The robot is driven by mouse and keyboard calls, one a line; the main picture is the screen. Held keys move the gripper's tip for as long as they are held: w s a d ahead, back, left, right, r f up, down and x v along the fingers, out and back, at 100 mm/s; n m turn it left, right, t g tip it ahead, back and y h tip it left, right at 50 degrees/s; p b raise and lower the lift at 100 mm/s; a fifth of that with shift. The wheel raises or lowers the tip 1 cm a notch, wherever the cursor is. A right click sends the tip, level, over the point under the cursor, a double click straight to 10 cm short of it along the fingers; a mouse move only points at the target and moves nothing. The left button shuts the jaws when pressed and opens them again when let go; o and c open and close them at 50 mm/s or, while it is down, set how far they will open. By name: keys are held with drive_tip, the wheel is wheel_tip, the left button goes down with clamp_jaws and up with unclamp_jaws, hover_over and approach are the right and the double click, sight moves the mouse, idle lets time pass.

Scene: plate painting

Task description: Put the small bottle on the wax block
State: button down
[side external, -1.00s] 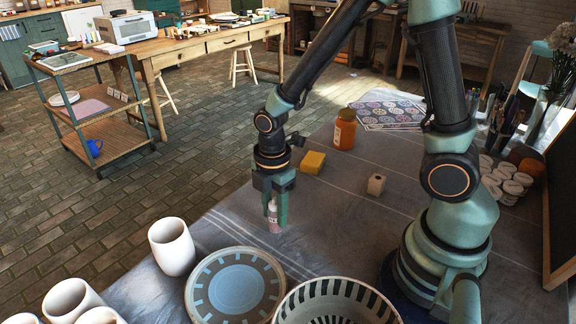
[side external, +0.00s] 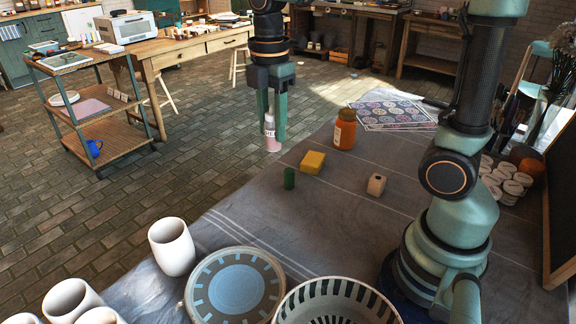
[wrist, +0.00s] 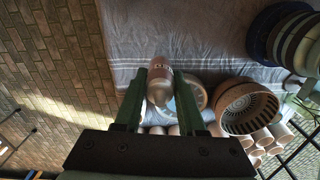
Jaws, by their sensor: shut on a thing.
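The small bottle (side external: 271,143), pinkish with a pale top, is held upright between the fingers of my gripper (side external: 274,130), well above table height. In the wrist view the bottle (wrist: 159,88) sits between the two green fingers of my gripper (wrist: 160,100). The yellow wax block (side external: 313,162) lies flat on the cloth-covered table, to the right of and below the bottle in the side view. Its top looks bare. I cannot make out the wax block in the wrist view.
A small dark green cylinder (side external: 289,178) stands just in front of the wax block. An orange jar (side external: 345,129) stands behind it, and a beige block with a hole (side external: 376,185) lies to its right. A plate (side external: 270,297), striped bowl (side external: 290,310) and white cup (side external: 172,246) are in front.

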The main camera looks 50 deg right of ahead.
drive_tip(key=w+d+r, duration=0.1)
drive_tip(key=w+d, duration=0.1)
drive_tip(key=d, duration=0.4)
drive_tip(key=w+d+r, duration=0.1)
drive_tip(key=w+d, duration=0.2)
drive_tip(key=d, duration=0.3)
hover_over(313, 158)
drive_tip(key=shift+m, duration=0.3)
wheel_tip(313, 158, down, 20)
drive_tip(key=shift+a+r, duration=0.1)
drive_tip(key=shift+f, duration=0.2)
drive_tip(key=c, duration=0.5)
unclamp_jaws()
drive_tip(key=shift+r, duration=0.1)
